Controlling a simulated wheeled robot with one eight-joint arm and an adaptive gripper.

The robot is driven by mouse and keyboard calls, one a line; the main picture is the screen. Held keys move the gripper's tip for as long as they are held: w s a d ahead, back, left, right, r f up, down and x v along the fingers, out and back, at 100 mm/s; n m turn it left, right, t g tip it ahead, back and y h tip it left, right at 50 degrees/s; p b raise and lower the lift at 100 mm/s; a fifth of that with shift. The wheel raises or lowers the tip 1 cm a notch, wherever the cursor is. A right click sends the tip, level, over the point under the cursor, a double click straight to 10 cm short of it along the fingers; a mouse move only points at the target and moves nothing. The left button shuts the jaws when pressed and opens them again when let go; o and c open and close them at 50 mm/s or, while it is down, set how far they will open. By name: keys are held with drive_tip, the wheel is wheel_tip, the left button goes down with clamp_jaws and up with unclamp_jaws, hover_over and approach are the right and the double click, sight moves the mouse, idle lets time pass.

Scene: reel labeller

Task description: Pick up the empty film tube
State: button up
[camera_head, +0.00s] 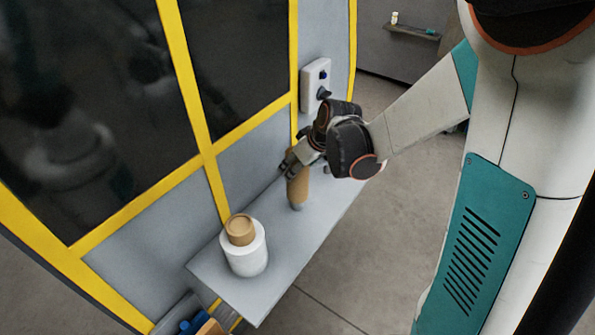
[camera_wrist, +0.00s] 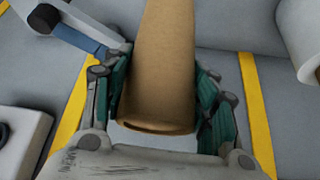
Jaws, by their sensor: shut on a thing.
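The empty film tube (camera_head: 298,188) is a brown cardboard cylinder standing upright over the grey shelf, towards its far end. My gripper (camera_head: 293,166) is at its upper part, coming from the right. In the wrist view the tube (camera_wrist: 163,75) runs up the middle, its near rim towards the camera. My gripper's green finger pads (camera_wrist: 160,92) press on both sides of it, shut on it. I cannot tell whether the tube's lower end touches the shelf.
A white roll (camera_head: 246,255) with a brown core on top stands at the near end of the shelf (camera_head: 258,300). A control box (camera_head: 316,85) is on the yellow-framed machine wall behind my gripper. A wall ledge (camera_head: 410,31) with small items is far back. Open floor lies right of the shelf.

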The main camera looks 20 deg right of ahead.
wheel_tip(320, 180, up, 22)
drive_tip(key=p, duration=0.9)
drive_tip(key=shift+s+f+p, duration=0.15)
drive_tip(key=shift+p, duration=0.25)
